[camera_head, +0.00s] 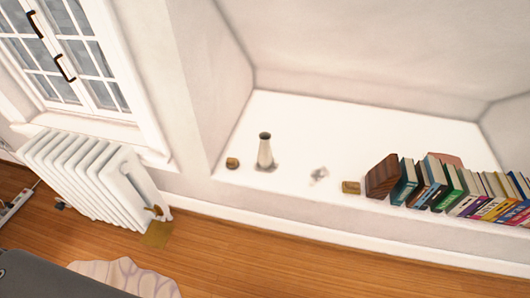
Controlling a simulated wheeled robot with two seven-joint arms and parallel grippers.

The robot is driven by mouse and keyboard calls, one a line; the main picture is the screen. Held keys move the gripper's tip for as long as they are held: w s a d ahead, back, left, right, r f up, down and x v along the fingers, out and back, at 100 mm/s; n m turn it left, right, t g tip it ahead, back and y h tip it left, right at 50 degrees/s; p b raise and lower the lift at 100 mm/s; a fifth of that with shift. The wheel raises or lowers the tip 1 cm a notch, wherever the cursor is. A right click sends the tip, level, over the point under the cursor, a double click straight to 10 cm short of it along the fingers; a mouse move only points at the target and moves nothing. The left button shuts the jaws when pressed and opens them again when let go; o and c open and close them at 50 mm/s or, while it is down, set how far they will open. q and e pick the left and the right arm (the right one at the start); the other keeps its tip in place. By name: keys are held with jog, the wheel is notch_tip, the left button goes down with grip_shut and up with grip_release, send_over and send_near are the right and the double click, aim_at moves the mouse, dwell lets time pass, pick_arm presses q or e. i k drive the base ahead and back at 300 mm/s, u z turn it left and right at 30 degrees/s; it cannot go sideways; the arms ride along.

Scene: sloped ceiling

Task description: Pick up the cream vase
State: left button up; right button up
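The cream vase (265,151) stands upright on the white ledge (330,124) of a wall recess, near the ledge's left end and front edge. It is slim, pale and has a dark mouth. Neither of my grippers shows in the head view, so their state cannot be seen.
A small brown object (232,163) sits left of the vase. A small whitish object (319,175) and a small tan block (351,187) lie to its right. A row of books (460,190) with a wooden block (382,176) fills the right. A radiator (88,178) stands below the window.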

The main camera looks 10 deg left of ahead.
aim_at(264, 155)
jog(key=k, duration=0.5)
jog(key=z, duration=1.15)
jog(key=i, duration=1.4)
jog(key=u, duration=1)
jog(key=i, duration=0.25)
jog(key=u, duration=0.1)
